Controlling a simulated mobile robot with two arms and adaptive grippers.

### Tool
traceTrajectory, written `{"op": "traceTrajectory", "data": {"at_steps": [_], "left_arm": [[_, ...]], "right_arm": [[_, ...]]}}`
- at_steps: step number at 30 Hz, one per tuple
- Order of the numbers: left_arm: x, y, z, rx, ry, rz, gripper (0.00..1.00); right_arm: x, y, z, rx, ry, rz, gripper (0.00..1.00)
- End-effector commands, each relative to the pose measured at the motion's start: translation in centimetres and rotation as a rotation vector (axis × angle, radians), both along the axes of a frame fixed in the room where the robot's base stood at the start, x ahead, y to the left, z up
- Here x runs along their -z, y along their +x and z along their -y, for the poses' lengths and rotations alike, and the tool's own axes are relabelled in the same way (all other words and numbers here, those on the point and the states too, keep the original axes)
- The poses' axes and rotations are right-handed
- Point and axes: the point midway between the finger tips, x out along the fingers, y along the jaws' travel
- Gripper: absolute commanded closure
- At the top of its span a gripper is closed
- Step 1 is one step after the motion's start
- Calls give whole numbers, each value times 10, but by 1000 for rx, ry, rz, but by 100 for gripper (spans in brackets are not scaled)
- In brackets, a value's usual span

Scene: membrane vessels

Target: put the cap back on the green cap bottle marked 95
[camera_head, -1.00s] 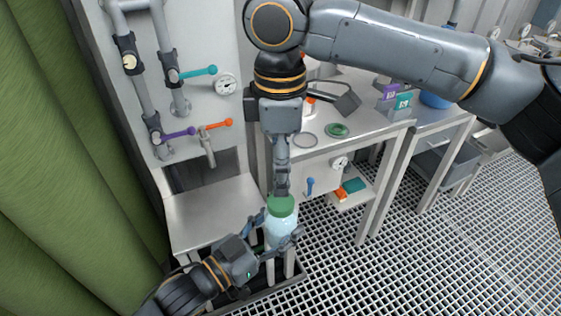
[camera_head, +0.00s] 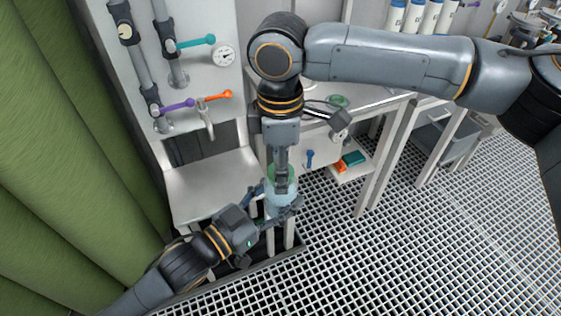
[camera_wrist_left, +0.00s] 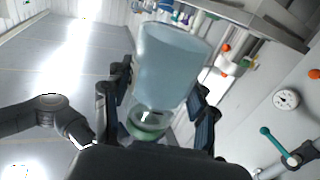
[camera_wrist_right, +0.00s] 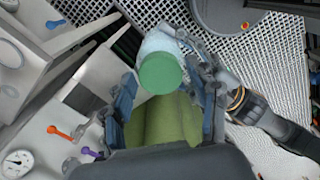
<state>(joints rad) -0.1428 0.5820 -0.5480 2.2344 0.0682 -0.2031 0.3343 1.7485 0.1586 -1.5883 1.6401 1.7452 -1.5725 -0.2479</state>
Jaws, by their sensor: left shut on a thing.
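The bottle (camera_head: 280,207) is pale blue and translucent, with a green cap (camera_wrist_right: 160,73) on its top. I cannot read its marking. My left gripper (camera_head: 275,214) is shut on the bottle's body from the side and holds it roughly upright; the body also fills the middle of the left wrist view (camera_wrist_left: 170,65). My right gripper (camera_head: 281,183) points down over the bottle, its fingers overlapping the cap in the head view. In the right wrist view its fingers are spread, one either side of the cap, with a gap showing on the right. The fingers partly hide the cap.
A bench (camera_head: 370,108) stands behind, with a flat green round thing (camera_head: 337,101) on it. A low metal shelf (camera_head: 210,180) lies left of the bottle, below a panel with valve handles and a gauge (camera_head: 223,56). A green curtain (camera_head: 60,180) hangs left. Grating floor lies right.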

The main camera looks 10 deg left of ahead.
Motion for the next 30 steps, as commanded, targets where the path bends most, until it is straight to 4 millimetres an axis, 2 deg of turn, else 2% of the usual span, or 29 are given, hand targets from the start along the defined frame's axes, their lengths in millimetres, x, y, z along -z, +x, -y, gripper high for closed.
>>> {"op": "traceTrajectory", "data": {"at_steps": [1,6,13,14,17,26,30], "left_arm": [[-1,0,0,0,-1,2,100],[-1,0,0,1,-1,3,100],[-1,0,0,1,-1,3,100],[-1,0,0,1,-1,3,100],[-1,0,0,1,-1,3,100],[-1,0,0,1,-2,2,100],[-1,0,0,0,-2,2,100]], "right_arm": [[0,0,0,0,0,0,57],[0,0,0,0,0,0,92],[-1,0,0,2,0,1,92],[-1,0,0,2,0,1,50],[-1,0,0,2,0,1,30],[-1,0,0,2,0,1,28],[-9,1,-1,2,2,3,28]]}}
